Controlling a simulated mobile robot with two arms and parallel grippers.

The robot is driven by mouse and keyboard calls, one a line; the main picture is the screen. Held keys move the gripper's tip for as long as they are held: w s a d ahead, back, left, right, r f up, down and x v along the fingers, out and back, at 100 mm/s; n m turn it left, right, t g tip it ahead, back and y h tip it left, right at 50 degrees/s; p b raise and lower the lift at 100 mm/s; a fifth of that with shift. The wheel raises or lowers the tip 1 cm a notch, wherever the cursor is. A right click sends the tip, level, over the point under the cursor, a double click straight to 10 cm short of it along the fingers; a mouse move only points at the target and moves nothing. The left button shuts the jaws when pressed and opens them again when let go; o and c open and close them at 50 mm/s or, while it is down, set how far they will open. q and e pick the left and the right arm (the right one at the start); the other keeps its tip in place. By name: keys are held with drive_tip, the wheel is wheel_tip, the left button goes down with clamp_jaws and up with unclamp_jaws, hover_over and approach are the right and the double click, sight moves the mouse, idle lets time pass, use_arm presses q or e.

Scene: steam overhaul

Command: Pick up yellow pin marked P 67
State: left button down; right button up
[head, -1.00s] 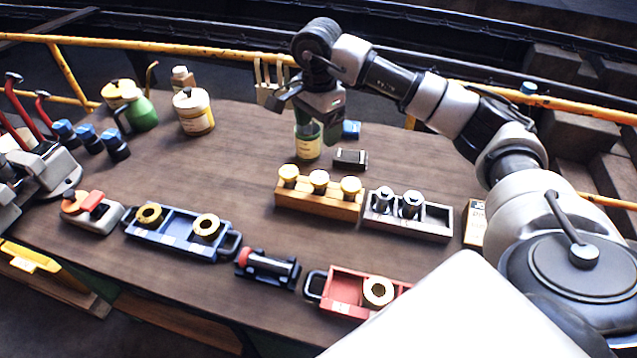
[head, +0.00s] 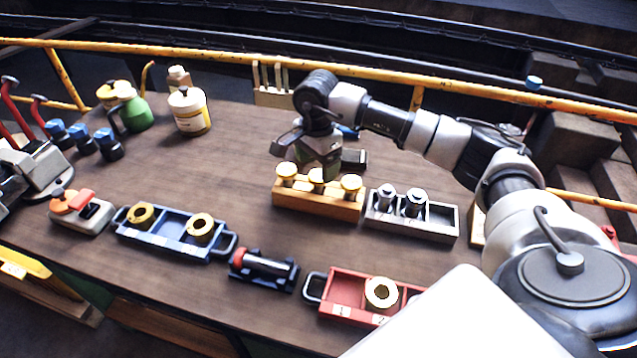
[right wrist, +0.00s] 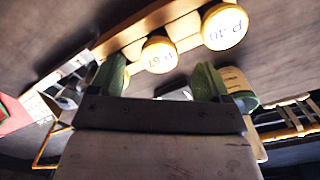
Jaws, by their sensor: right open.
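A wooden rack (head: 285,198) holds three yellow-capped pins in a row. The middle pin (head: 317,176) shows close by in the right wrist view (right wrist: 159,55), where its cap appears to read P 67, upside down. The neighbouring pin (right wrist: 225,27) appears to read P 40. The third pin (head: 351,183) is mostly hidden behind a finger in the right wrist view. My right gripper (head: 323,168) is just behind the rack in the head view. Its green fingers (right wrist: 158,80) are apart and empty, with the middle cap beyond the gap. My left gripper is not in view.
A grey tray (head: 440,213) with metal pins stands right of the rack. A blue tray (head: 170,235), a red tray (head: 345,290) and a black cradle (head: 262,270) lie nearer the front.

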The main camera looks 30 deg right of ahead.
sight(318, 175)
wheel_tip(318, 175, down, 4)
drive_tip(key=shift+d+r+p, duration=0.15)
drive_tip(key=shift+p, duration=0.7)
drive_tip(key=shift+f, duration=0.7)
drive_tip(key=shift+r, duration=0.1)
drive_tip(key=c, duration=1.3)
